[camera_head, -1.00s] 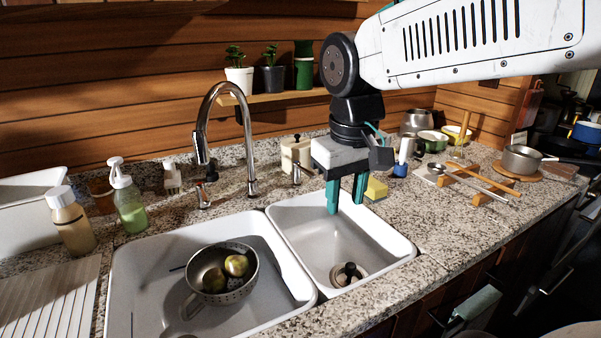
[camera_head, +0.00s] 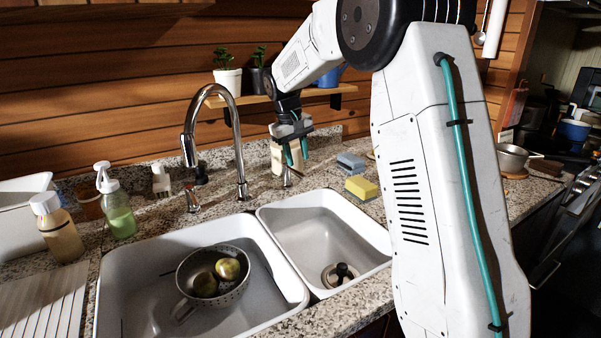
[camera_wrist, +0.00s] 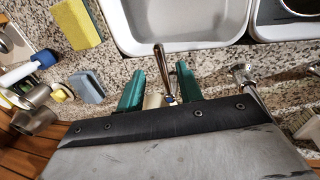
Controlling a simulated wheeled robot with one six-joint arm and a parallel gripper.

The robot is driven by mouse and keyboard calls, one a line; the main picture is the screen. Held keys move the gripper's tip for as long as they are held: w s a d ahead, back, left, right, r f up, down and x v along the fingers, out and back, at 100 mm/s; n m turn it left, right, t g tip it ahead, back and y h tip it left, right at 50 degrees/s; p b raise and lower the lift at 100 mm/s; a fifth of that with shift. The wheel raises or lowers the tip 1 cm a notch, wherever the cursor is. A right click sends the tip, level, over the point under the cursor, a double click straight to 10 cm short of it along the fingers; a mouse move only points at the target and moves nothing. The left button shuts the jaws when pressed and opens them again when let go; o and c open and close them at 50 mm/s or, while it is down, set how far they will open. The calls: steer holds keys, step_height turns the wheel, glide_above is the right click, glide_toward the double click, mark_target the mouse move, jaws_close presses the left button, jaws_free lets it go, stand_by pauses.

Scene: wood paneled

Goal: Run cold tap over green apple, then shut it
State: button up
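Two green apples (camera_head: 228,269) lie in a perforated metal colander (camera_head: 226,298) in the left basin (camera_head: 265,310). The chrome faucet (camera_head: 238,150) stands behind the basins, its spout pointing left; no water shows. A red-marked tap handle (camera_head: 193,197) stands left of its base. The cold tap (camera_head: 287,178), at right, is partly hidden by my gripper (camera_head: 297,155). In the wrist view, its metal lever (camera_wrist: 159,55) and a small blue mark show between the green fingers of my gripper (camera_wrist: 158,88). The fingers are open, with gaps beside the lever.
A yellow sponge (camera_head: 361,187) and a blue-grey sponge (camera_head: 350,162) lie right of the tap. The right basin (camera_head: 330,235) holds only its drain plug. Soap bottles (camera_head: 118,210) stand at left. A shelf with plants (camera_head: 227,75) hangs behind.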

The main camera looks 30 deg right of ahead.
mark_target(301, 174)
steer(key=f, duration=0.3)
steer(key=d+f, duration=0.1)
steer(key=f, duration=0.2)
steer(key=shift+d, duration=0.1)
jaws_close()
